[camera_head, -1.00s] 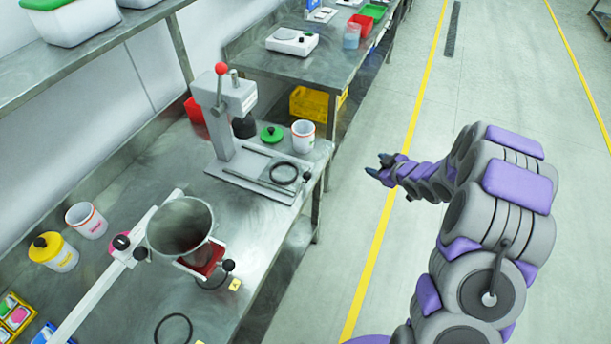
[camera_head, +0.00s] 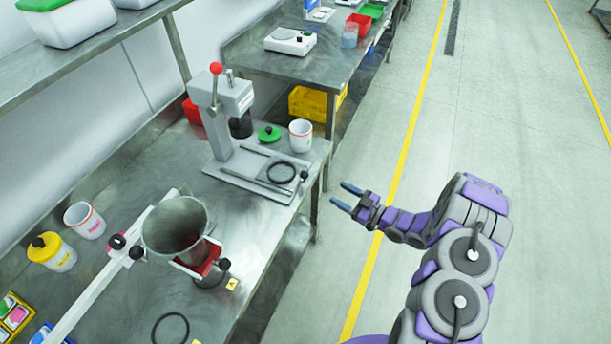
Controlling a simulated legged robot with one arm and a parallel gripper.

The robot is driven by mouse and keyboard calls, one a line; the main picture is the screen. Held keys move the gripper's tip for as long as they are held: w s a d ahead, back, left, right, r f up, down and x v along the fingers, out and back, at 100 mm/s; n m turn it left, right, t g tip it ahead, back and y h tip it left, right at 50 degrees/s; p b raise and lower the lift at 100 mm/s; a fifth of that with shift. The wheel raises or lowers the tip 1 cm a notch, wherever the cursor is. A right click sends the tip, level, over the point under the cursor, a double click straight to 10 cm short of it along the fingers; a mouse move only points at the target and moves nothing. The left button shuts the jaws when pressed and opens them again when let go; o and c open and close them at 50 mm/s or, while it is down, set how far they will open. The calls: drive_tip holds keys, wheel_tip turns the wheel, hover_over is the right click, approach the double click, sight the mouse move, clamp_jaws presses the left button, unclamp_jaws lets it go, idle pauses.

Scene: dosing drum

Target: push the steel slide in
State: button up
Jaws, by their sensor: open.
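A grey steel hopper (camera_head: 176,226) stands on the near bench, held by a white arm (camera_head: 100,270). A red block (camera_head: 201,258) sits at its right side. A black knob (camera_head: 224,264) sticks out on the right of the red block. The steel slide itself is too small to tell apart from these parts. My gripper (camera_head: 346,197) is open and empty. It is over the floor to the right of the bench, apart from the hopper, with its two blue-grey fingers pointing left toward the bench.
A press with a red ball handle (camera_head: 216,68) stands on the bench behind the hopper. A white mug (camera_head: 301,135) and a green-lidded item (camera_head: 269,134) are beside it. A black ring (camera_head: 170,328) lies in front. The floor right of the bench is clear.

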sight(304, 175)
drive_tip(key=b+x, duration=0.2)
drive_tip(key=x, duration=1.1)
drive_tip(key=shift+a, duration=0.3)
drive_tip(key=shift+b+x, duration=0.4)
drive_tip(key=shift+x, duration=0.4)
drive_tip(key=shift+w+d, duration=0.1)
clamp_jaws()
